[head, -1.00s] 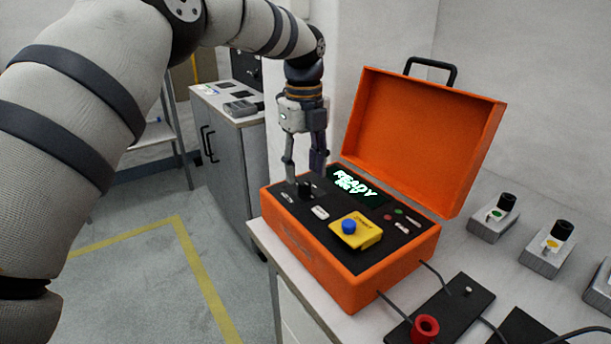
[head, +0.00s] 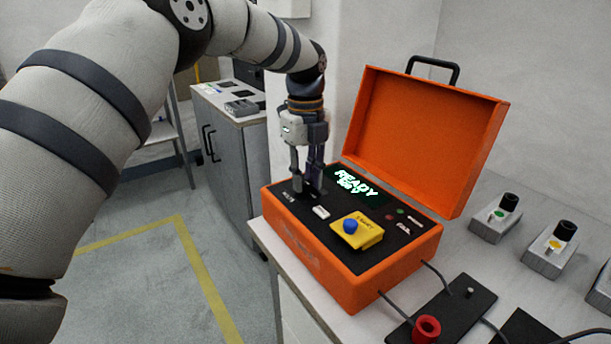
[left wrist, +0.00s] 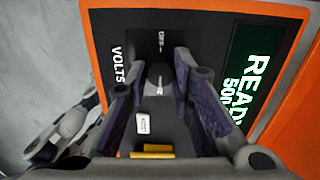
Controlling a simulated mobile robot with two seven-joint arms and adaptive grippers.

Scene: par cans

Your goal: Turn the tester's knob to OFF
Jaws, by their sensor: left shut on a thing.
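The tester (head: 330,262) is an open orange case with a black panel, on the white bench. Its small black knob (left wrist: 158,76) is at the panel's left part, with a label reading OFF (left wrist: 161,42) beyond it in the left wrist view. A VOLTS label (left wrist: 118,66) is to its left there. My left gripper (head: 307,194) points down at the panel and is shut on the knob, one finger on each side. The fingers mostly hide the knob in the head view. I cannot tell which mark the knob points at. My right gripper is not in view.
The green display (head: 355,184) reads READY. A yellow block with a blue button (head: 349,226) sits on the panel. The raised lid (head: 425,135) stands behind. A red ring-shaped part (head: 427,327) and several grey blocks with black knobs (head: 495,226) are on the bench at right.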

